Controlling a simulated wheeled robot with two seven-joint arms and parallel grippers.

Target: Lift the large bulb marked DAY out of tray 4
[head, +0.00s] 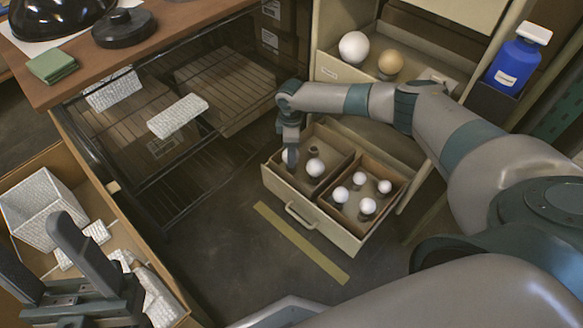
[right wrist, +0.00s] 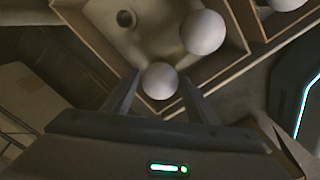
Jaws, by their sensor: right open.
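An open drawer-like tray (head: 328,222) holds white bulbs in two inner boxes; I cannot read a tray number or a DAY mark. My right gripper (head: 290,158) reaches down into its left box. In the right wrist view, the open right gripper (right wrist: 158,100) has a white bulb (right wrist: 160,80) between or just beyond its fingertips; contact cannot be told. Another white bulb (head: 315,167) stands beside it, also in the right wrist view (right wrist: 203,32). The right box holds several smaller white bulbs (head: 360,178). My left gripper (head: 45,250) is open and empty at lower left.
A higher tray behind holds a large white bulb (head: 354,47) and an amber bulb (head: 390,63). A blue bottle (head: 515,62) stands at right. A wire rack (head: 185,150) is left of the drawer; a cardboard box (head: 110,215) with white packing is at lower left.

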